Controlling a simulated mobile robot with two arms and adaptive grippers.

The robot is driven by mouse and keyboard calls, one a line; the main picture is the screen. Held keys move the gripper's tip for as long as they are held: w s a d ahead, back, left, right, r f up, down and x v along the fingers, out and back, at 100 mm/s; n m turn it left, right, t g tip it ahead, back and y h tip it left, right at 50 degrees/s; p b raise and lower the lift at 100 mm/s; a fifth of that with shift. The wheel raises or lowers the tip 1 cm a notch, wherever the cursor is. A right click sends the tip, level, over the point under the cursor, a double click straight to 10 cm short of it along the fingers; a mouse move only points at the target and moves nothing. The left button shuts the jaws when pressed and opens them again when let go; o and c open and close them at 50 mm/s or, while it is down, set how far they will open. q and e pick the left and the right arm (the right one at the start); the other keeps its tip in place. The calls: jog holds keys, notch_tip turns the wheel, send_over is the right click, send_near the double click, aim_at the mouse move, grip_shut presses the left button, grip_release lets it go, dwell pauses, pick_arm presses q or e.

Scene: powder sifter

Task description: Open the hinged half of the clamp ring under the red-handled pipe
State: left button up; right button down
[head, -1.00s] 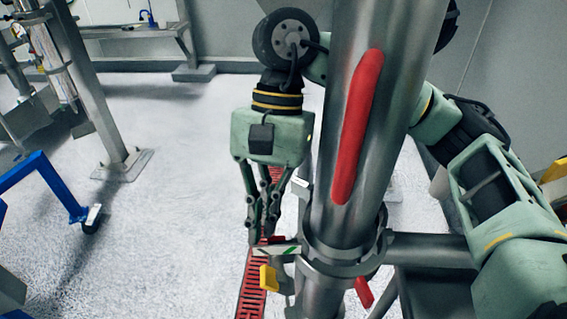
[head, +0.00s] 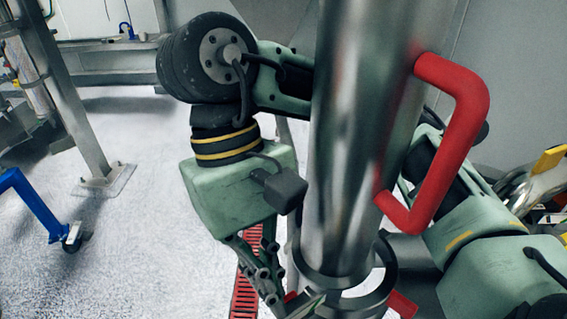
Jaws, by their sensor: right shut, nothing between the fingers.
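The steel pipe (head: 345,150) stands upright in the middle of the head view. Its red handle (head: 470,120) sticks out to the right. The clamp ring (head: 350,300) is at the pipe's lower end, near the bottom edge of the picture. A curved grey part (head: 387,268) shows at its right side; I cannot tell how far the hinged half stands open. My right gripper (head: 275,300) points down just left of the ring, with its fingers shut and empty. Whether the fingertips touch the ring is unclear. My left gripper is not in view.
My right arm passes behind the pipe. A red floor grate (head: 245,285) lies below the gripper. A blue wheeled frame (head: 35,205) and a steel post (head: 75,100) stand at the left. The pale floor between them and the pipe is clear.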

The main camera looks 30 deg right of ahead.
jog(key=shift+s+d+n, duration=0.1)
jog(key=shift+s+n, duration=0.3)
jog(key=shift+n, duration=0.2)
